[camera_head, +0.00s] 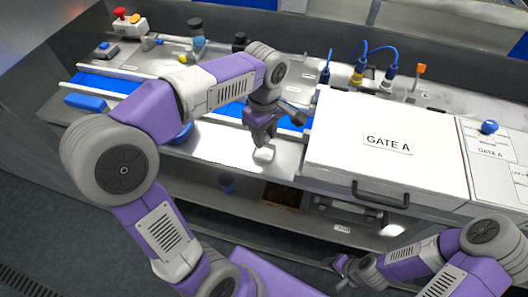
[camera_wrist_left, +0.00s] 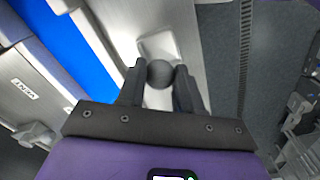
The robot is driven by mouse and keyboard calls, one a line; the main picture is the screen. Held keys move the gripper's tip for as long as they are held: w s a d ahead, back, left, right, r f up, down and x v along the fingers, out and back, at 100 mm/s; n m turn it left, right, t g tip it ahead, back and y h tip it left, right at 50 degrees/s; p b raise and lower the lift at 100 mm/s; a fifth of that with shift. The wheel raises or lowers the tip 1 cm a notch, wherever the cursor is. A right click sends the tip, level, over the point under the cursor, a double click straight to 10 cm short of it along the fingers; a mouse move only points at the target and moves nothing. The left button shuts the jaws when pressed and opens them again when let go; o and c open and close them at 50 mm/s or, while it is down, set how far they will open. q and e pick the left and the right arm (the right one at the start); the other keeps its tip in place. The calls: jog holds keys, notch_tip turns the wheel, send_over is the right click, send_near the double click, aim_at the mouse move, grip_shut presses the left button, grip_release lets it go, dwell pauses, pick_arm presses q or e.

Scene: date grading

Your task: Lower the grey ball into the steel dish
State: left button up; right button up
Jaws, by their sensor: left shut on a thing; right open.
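The grey ball (camera_wrist_left: 160,74) sits between the two fingers of my left gripper (camera_wrist_left: 160,88) in the left wrist view, and the gripper is shut on it. In the head view my left gripper (camera_head: 262,138) points down over the steel bench, and the ball cannot be made out there. The small pale steel dish (camera_head: 264,155) lies just below the fingertips. In the wrist view the dish (camera_wrist_left: 158,45) shows just beyond the ball; the gap between them cannot be judged. My right gripper (camera_head: 344,268) is open and empty, low in front of the bench.
A large white box lid marked GATE A (camera_head: 385,135), with a dark handle (camera_head: 380,195), stands right of the dish. A blue belt (camera_head: 110,83) runs behind my left gripper. Blue cables (camera_head: 365,50) rise at the back. A shelf (camera_head: 225,170) lies below the bench.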

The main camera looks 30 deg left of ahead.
pick_arm(q)
jog(key=shift+f+b, duration=1.6)
jog(key=shift+f, duration=0.6)
dwell(0.6)
jog(key=o, duration=1.2)
jog(key=shift+r, duration=0.1)
notch_tip(320, 180, up, 8)
jog(key=shift+f+p, duration=0.25)
jog(key=shift+p, duration=0.4)
jog(key=shift+r, duration=0.1)
